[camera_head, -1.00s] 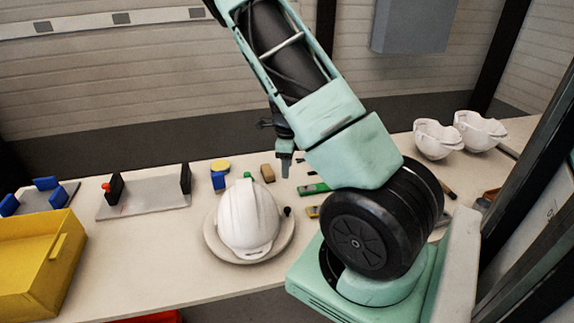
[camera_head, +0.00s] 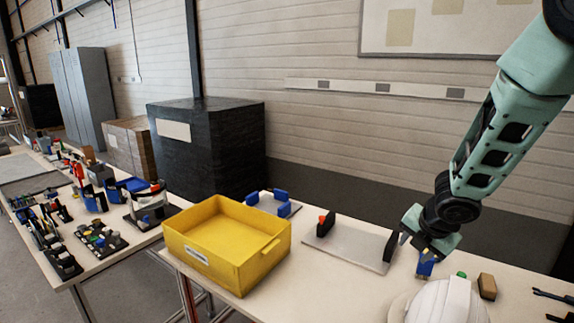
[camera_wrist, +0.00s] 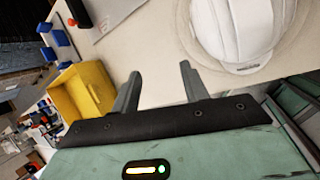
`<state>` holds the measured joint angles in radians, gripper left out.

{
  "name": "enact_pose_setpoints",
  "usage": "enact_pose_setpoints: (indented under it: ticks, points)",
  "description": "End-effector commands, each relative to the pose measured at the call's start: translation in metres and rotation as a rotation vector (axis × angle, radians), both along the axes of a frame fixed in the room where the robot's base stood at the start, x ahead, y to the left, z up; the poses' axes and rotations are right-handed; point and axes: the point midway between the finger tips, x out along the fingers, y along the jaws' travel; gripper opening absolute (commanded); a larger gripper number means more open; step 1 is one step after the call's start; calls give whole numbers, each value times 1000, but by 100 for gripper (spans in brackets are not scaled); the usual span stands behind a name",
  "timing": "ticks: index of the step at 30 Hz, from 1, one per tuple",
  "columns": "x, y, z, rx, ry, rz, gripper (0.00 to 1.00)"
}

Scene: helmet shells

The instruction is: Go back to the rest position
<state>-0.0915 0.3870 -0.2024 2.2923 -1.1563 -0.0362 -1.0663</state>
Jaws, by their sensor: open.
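My gripper (camera_wrist: 160,72) is open and empty; its two grey fingers stand apart in the wrist view with bare table between them. In the head view my gripper (camera_head: 425,243) hangs above the table near a small blue object, left of and above the white helmet shell. The white helmet shell (camera_head: 445,302) is cut off at the bottom of the head view. In the wrist view the helmet shell (camera_wrist: 232,32) sits on a round pale base, apart from the fingers.
A yellow bin (camera_head: 228,240) stands on the table, left of a grey plate (camera_head: 350,247) with black uprights. A blue-blocked fixture (camera_head: 270,203) is behind the bin. A second table (camera_head: 110,258) at left holds many small parts. A brown block (camera_head: 487,286) lies right of the helmet.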

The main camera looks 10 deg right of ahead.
Motion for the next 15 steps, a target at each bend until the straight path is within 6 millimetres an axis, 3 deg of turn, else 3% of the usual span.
enact_pose_setpoints:
  ticks: [1, 5, 9, 12, 15]
  points:
    - [-9, 31, 3, 73, -11, -122, 45]
    - [-53, 97, 12, 256, 22, -474, 45]
    - [-126, 160, 16, 406, 123, -837, 45]
    - [-183, 192, 16, 458, 212, -1064, 45]
    - [-232, 212, 16, 472, 285, -1239, 45]
